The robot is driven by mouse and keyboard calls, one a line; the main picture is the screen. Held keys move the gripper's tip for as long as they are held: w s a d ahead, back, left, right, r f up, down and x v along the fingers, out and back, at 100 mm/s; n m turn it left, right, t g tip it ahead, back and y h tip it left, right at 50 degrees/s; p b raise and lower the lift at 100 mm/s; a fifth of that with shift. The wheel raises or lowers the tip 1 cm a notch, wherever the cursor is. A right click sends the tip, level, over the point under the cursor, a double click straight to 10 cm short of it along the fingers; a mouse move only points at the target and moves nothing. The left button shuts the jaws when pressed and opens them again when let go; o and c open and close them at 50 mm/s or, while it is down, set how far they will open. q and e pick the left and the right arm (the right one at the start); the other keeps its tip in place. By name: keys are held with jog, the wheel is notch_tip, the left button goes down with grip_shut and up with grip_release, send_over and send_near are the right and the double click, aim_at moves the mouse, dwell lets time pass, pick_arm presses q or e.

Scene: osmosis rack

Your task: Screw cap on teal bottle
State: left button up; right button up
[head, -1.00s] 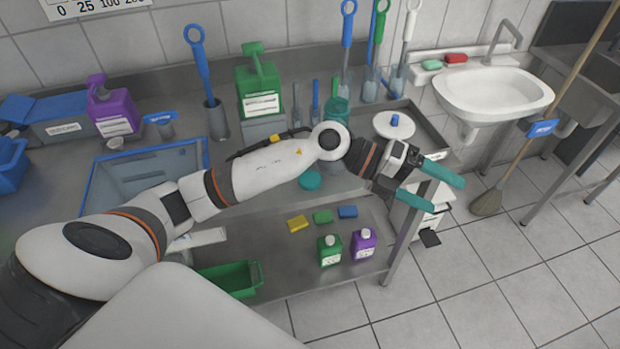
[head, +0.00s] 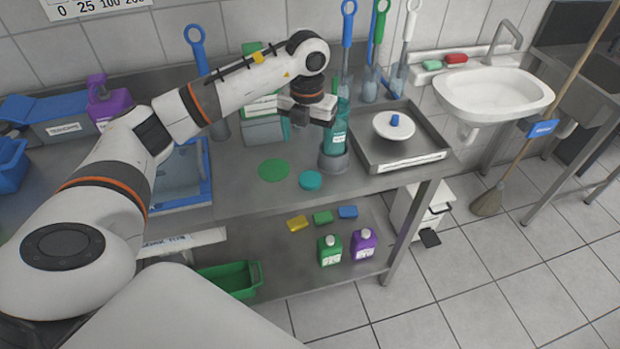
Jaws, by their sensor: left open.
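My left gripper (head: 307,127) is open and points down, just left of the bottle and above and behind the cap. Nothing shows between its fingers. I cannot tell whether a finger touches the bottle. My right gripper is not in view.
A green disc (head: 273,170) lies left of the cap. A green jug, partly hidden, and upright brushes stand at the back. The counter's front edge is clear near the cap.

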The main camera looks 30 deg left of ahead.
pick_arm(q)
jog(key=p, duration=0.2)
send_over(311, 176)
jog(key=shift+s+a+f, duration=0.1)
jog(key=shift+s+f, duration=0.15)
jog(key=shift+f, duration=1.5)
jog(key=shift+s+f, duration=0.2)
jog(key=shift+f, duration=1.5)
jog(key=f+p, duration=0.1)
jog(key=f, duration=0.1)
jog(key=w+f+p, duration=0.1)
jog(key=f, duration=0.1)
jog(key=shift+f, duration=0.6)
jog(key=c, duration=1)
